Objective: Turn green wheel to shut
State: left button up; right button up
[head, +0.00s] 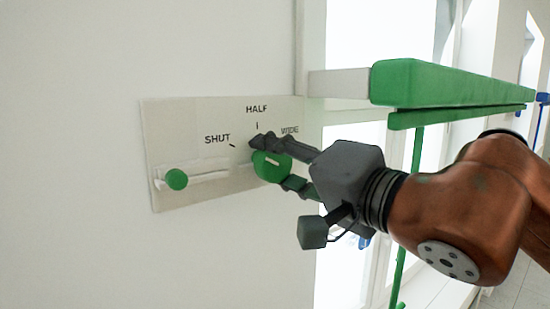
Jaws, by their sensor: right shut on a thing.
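The green wheel (268,171) is on a pale panel (165,125) fixed to the white wall. The labels SHUT, HALF and WIDE are printed around and above it, from left to right, with small tick marks. A short pale mark shows on the wheel's face; which label it points to is hard to tell. My right gripper (270,163) reaches in from the right and is shut on the wheel, one finger above it and one below. The fingers hide part of the wheel's rim and crowd the WIDE label. My left gripper is not in view.
A small green knob (176,179) sits at the panel's lower left, by a pale horizontal strip. A green bar (450,84) on a white bracket juts out above my right arm, near bright windows. The wall left of the panel is clear.

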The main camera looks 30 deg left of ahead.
dwell(0.4)
jog(key=o, duration=1.2)
jog(key=shift+c, duration=0.2)
jog(key=v, duration=1.2)
jog(key=shift+f, duration=0.1)
jog(key=shift+a, duration=0.1)
